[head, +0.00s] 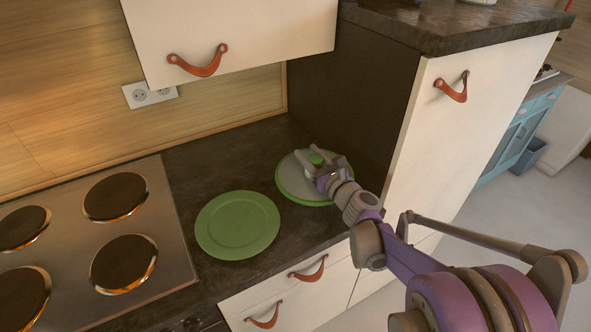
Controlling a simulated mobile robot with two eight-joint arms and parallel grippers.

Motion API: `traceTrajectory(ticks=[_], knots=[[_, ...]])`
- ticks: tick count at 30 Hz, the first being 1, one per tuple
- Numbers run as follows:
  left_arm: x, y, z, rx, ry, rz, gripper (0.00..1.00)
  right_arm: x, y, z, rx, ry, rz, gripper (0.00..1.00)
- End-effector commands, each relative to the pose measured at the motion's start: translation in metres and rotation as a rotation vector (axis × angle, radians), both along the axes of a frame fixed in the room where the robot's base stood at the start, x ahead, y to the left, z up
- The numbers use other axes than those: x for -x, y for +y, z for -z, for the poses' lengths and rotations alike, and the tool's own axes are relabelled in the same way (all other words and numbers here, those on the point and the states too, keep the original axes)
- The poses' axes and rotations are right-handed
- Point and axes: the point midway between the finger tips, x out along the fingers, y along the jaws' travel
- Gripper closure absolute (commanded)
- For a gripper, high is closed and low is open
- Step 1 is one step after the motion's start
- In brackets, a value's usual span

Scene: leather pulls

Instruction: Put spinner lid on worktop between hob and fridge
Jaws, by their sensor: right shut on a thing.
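The spinner lid (291,183) is a round pale grey disc with a green rim and a green knob. It is at the back right of the dark worktop (217,164), beside the dark side of the tall fridge cabinet (428,145). My right gripper (320,163) is shut on the lid at its knob, partly covering the lid's right side. The lid looks level; I cannot tell whether it touches the worktop or is just above it. The hob (163,228) is on the left. My left gripper is not in view.
A green plate (237,225) lies on the worktop between the hob and the lid, close to the lid. A white wall cabinet (245,35) with a leather pull hangs above. Drawers (290,290) with leather pulls are below the front edge. Bare worktop shows behind the plate.

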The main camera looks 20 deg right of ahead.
Motion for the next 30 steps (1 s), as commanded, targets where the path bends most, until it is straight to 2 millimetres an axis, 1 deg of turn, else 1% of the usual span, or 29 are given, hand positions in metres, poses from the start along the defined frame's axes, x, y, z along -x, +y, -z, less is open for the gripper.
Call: traceTrajectory(ticks=[1,5,9,12,15,20,24,25,27,30], knots=[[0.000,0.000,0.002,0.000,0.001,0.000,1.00,0.000,0.000,0.008,0.000,0.000,-0.001,1.00],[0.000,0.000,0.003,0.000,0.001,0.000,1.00,0.000,0.000,0.019,0.000,0.000,-0.001,1.00],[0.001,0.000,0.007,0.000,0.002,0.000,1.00,-0.001,0.000,0.039,0.000,0.000,-0.001,1.00],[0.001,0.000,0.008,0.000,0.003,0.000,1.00,-0.001,0.000,0.050,0.000,0.000,-0.001,1.00],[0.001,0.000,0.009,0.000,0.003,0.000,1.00,0.000,0.001,0.053,0.000,0.000,-0.001,1.00],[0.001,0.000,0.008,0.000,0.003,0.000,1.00,0.000,0.001,0.052,0.000,0.000,-0.001,1.00],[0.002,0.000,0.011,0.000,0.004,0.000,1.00,0.000,0.001,0.056,0.000,0.000,-0.001,1.00],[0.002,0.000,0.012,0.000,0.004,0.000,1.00,0.000,0.001,0.057,0.000,0.000,-0.001,0.51],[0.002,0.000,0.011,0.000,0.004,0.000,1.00,0.000,0.001,0.056,0.000,0.000,-0.001,0.38],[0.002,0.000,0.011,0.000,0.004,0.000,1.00,0.000,0.001,0.055,0.000,0.000,-0.001,0.22]])
